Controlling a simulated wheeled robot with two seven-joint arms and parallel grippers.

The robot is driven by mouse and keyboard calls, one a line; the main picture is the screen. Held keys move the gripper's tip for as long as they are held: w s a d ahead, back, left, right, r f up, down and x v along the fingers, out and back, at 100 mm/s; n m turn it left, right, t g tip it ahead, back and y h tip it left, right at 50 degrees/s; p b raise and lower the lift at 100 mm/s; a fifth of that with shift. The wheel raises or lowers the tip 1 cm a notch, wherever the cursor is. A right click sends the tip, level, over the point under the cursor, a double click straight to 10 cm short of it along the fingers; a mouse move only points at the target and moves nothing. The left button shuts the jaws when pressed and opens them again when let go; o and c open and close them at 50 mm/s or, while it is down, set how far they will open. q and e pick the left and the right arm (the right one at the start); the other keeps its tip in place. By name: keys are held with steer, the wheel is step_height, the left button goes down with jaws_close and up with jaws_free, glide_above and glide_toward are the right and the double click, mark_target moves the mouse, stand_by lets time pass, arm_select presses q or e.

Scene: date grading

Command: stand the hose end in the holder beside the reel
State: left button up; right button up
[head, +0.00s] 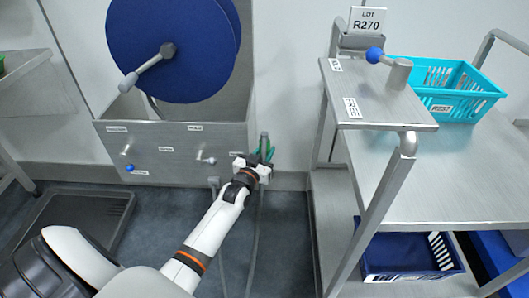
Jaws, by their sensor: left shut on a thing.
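The blue reel (165,45) with its crank handle is mounted above a steel wall box (185,165). My left gripper (260,162) is at the box's right edge, shut on the hose end (265,143), a grey-green piece that stands about upright above the fingers. Green shows around the fingers too. The grey hose (257,230) hangs from below the gripper toward the floor. A grey fitting (214,183) with a line running down is at the box's lower edge. I cannot make out the holder; the gripper may hide it. My right gripper is not in view.
A steel cart (420,195) stands at the right with a turquoise basket (445,85), a lot sign (367,20) and a blue-knobbed lever (376,55). A dark blue crate (405,255) is on its lower shelf. A dark floor tray (75,218) lies at left.

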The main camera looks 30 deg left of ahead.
arm_select(q)
steer(key=shift+r+p, duration=0.1)
steer(key=shift+p, duration=0.2)
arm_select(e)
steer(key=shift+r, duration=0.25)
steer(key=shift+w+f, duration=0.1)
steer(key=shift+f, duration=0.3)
arm_select(q)
steer(key=shift+f, duration=0.2)
